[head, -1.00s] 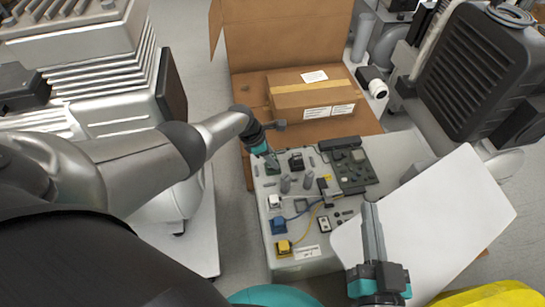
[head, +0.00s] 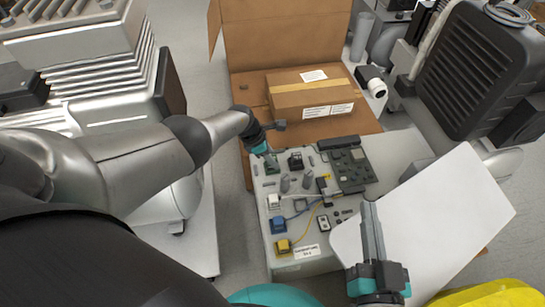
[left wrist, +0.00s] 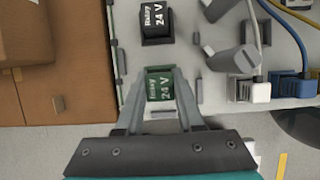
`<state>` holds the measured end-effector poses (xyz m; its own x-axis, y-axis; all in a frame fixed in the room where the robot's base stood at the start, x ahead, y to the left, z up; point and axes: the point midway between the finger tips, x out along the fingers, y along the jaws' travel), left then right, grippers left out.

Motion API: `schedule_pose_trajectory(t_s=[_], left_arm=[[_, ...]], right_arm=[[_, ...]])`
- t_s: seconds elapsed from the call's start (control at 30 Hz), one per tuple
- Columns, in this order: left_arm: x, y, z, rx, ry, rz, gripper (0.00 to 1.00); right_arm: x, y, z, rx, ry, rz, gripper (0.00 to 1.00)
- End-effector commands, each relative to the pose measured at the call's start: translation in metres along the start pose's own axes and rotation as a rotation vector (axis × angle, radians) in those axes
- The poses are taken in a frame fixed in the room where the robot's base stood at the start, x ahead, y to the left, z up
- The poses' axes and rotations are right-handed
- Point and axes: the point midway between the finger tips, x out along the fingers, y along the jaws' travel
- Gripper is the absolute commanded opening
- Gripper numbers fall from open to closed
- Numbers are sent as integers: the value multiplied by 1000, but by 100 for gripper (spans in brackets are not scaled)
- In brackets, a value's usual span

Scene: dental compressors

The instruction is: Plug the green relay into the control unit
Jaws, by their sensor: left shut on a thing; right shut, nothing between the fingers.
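The control unit (head: 308,260) is a light grey panel with relays, wires and a dark circuit board on it. My left gripper (head: 268,160) is at its far left corner, shut on the green relay (head: 271,169). In the left wrist view the green relay (left wrist: 159,85), labelled "Relay 24 V", sits between the fingers (left wrist: 160,88), close to the panel face. I cannot tell whether it is fully seated; its underside is hidden. A black relay (left wrist: 155,20) stands beside it on the panel. My right gripper (head: 372,210) is shut and empty, above a white sheet.
The white sheet (head: 450,215) lies tilted at the unit's right. Behind the unit is an open cardboard box (head: 290,40) with a taped carton (head: 312,95). White, blue and yellow plugs (head: 282,246) with wires line the unit's left edge. Compressors stand on both sides.

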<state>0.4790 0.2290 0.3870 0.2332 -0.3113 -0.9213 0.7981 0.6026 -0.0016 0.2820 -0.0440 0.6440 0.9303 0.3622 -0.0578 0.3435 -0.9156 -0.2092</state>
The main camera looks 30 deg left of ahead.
Motion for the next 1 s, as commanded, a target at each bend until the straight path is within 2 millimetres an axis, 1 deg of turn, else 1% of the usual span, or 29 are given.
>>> schedule_pose_trajectory(t_s=[0.07,0.1,0.37,0.4,0.57,0.73,1.0], left_arm=[[0,0,0,0,0,0,0],[0,0,0,0,0,0,40],[0,0,0,0,0,0,69],[0,0,0,-1,0,0,72],[0,0,-1,-1,1,0,72],[0,0,-1,-1,1,0,91],[-1,0,0,-1,1,0,92]], right_arm=[[0,0,0,0,0,0,0],[0,0,0,0,0,0,0],[0,0,0,0,1,0,0],[0,0,0,0,1,0,0],[0,0,-1,0,2,0,0],[0,0,-1,0,2,0,0],[0,0,-1,0,1,0,0]])
